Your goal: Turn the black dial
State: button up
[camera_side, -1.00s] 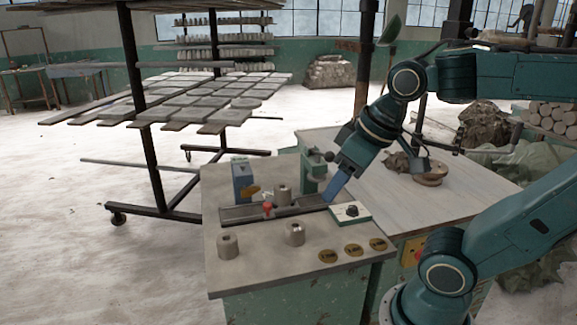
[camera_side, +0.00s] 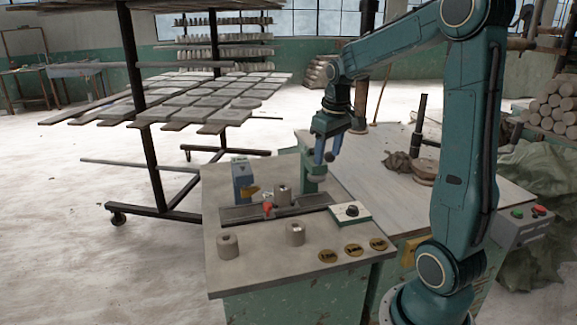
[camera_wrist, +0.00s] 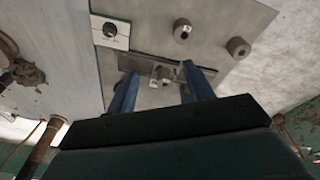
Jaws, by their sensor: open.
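The black dial (camera_side: 351,211) sits on a small white plate (camera_side: 340,216) at the right end of the grey rail on the bench. In the wrist view the dial (camera_wrist: 109,30) is at the upper left, on its white plate (camera_wrist: 121,42). My gripper (camera_side: 324,158) is up behind and to the left of the dial, clear of it, pointing down. In the wrist view its two blue fingers (camera_wrist: 156,90) are apart with nothing held between them, over the rail area. The dial is not touched.
A green upright fixture (camera_side: 312,172) stands close to my gripper. A red knob (camera_side: 267,208), a blue block (camera_side: 243,180) and grey clay cylinders (camera_side: 295,233) are on the bench (camera_side: 260,262). Brass discs (camera_side: 353,250) lie at its front. The pale tabletop (camera_side: 385,175) is mostly clear.

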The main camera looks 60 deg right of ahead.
jog(key=d+f+m, duration=0.1)
jog(key=d+f, duration=0.4)
jog(key=d, duration=0.3)
jog(key=g+y, duration=0.1)
send_over(353, 207)
notch_tip(353, 207, down, 6)
jog(key=r, duration=0.1)
jog(key=shift+d+f+m, duration=0.1)
jog(key=shift+f+m, duration=0.15)
jog(key=shift+m, duration=0.15)
notch_tip(353, 207, down, 14)
jog(key=shift+r, duration=0.1)
jog(key=shift+c, duration=0.4)
jog(key=c, duration=0.9)
